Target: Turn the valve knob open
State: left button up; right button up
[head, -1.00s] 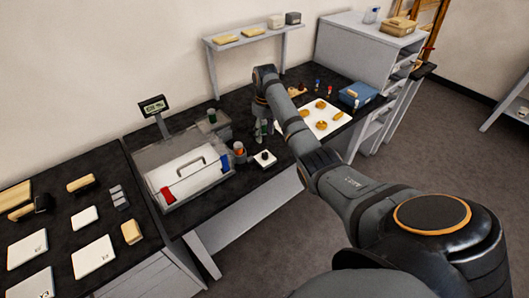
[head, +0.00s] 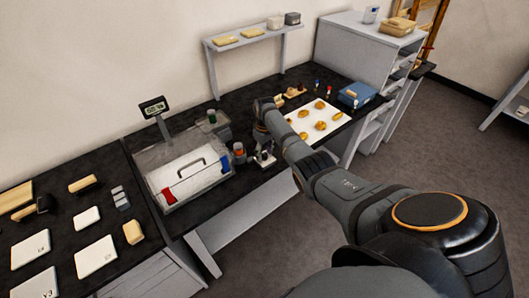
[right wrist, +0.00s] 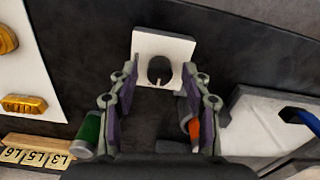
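The valve knob (right wrist: 159,70) is a round black knob with a pale pointer mark, set on a white square plate (right wrist: 178,46). In the right wrist view it lies just ahead of and between my fingertips. In the head view the white plate (head: 266,161) shows partly behind my right gripper (head: 263,150), near the bench's front edge. My right gripper is open, pointing down, with a finger on each side of the knob. I cannot tell whether either finger touches it. My left gripper is in neither view.
An orange-topped container (head: 239,152) stands just left of the knob, beside a clear box with a handled lid (head: 188,172). A white sheet with gilt pieces (head: 309,131) lies to the right. A display (head: 153,107) stands behind the box.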

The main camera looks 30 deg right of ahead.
grip_shut()
jog(key=m+p, duration=0.2)
jog(key=m, duration=0.2)
jog(key=shift+r, duration=0.15)
jog(key=m+p, duration=0.1)
jog(key=m, duration=0.3)
jog(key=shift+m, duration=0.3)
jog(key=m+p, duration=0.1)
jog(key=m, duration=0.3)
jog(key=shift+m+p, duration=0.6)
jog(key=shift+m, duration=2.1)
